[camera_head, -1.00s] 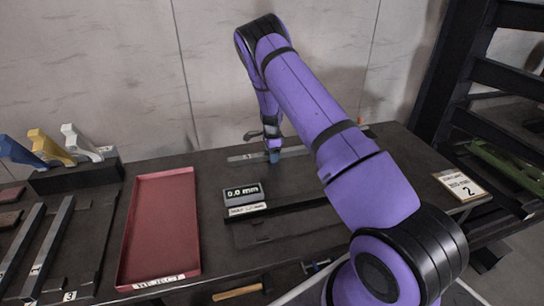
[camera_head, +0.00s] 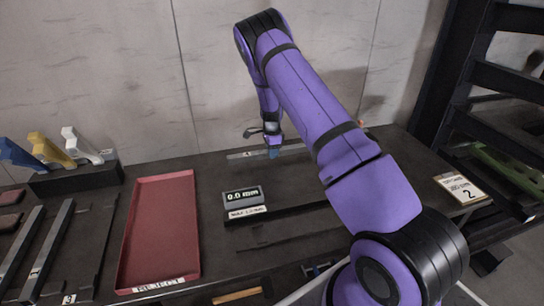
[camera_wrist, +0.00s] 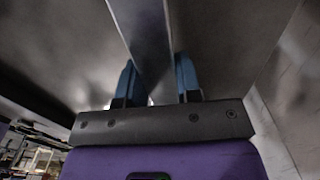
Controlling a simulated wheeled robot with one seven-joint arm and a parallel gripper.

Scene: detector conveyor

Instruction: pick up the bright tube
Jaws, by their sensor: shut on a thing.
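The bright tube, a long pale grey metal bar (camera_head: 243,154), lies level across the back of the work table, with a small label near its left end. My gripper (camera_head: 273,153) points down onto it beside my purple forearm. In the wrist view, the blue fingers of my gripper (camera_wrist: 157,82) are on either side of the bar (camera_wrist: 143,35), closed on it. The bar runs away from the fingers toward the top of the picture. Whether a gap lies under it is too small to tell. My arm hides part of its right side.
A red reject tray (camera_head: 160,230) is at left. A gauge reading 0.0 mm (camera_head: 243,195) stands near the middle. Several bars (camera_head: 48,250) lie at far left, below coloured clamp-like pieces (camera_head: 52,150). A card marked 2 (camera_head: 460,188) is at right, near a dark rack (camera_head: 510,85).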

